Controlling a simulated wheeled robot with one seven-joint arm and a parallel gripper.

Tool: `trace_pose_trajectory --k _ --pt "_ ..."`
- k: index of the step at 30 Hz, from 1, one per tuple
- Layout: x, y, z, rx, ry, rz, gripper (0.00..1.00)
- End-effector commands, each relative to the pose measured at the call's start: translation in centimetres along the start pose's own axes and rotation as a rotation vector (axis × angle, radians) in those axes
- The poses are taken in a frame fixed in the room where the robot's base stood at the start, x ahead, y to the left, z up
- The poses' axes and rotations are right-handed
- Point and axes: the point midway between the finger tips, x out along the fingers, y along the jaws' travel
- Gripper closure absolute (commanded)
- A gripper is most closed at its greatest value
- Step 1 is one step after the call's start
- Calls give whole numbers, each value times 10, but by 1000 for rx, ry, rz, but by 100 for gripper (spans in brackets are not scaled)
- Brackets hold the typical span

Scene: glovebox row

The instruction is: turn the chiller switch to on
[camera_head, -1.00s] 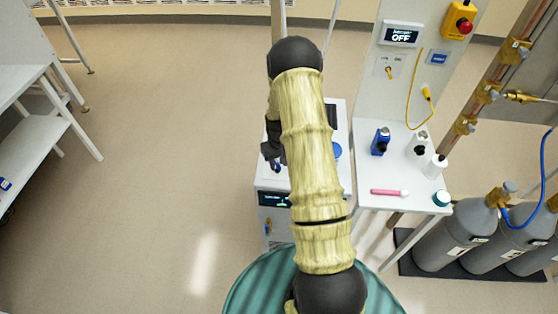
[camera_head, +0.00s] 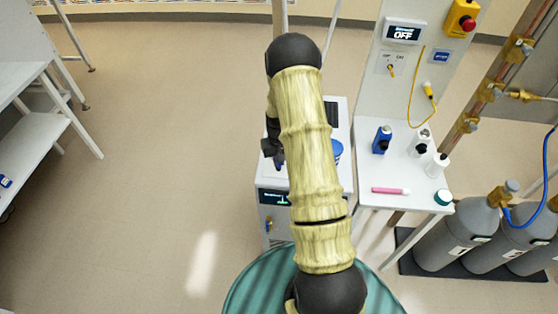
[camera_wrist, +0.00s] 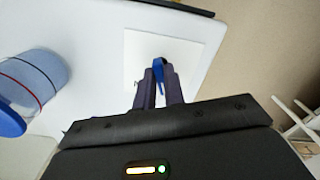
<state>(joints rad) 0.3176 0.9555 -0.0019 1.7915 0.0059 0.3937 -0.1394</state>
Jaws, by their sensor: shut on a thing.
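The chiller looks to be the white box-shaped unit (camera_head: 274,212) with a small dark display (camera_head: 274,197) on its front, partly hidden behind my arm. On its white top, a blue lever (camera_wrist: 158,68) stands on a pale square plate (camera_wrist: 190,48), seen in the wrist view. My gripper (camera_wrist: 160,75) is shut on this blue lever, one dark finger on each side. In the head view my gripper (camera_head: 273,150) shows at the left of my arm, over the unit's top. The markings by the lever are too small to read.
A blue container (camera_wrist: 40,80) stands on the unit's top, left in the wrist view. On the right, a white side table (camera_head: 400,180) holds bottles and a pink item (camera_head: 390,191).

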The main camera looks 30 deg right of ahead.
Motion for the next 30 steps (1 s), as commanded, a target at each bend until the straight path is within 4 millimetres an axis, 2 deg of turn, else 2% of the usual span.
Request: trace_pose_trajectory --k 15,30 --pt "0 -2 1 332 -4 1 100" --pt "0 -2 1 412 -5 1 100"
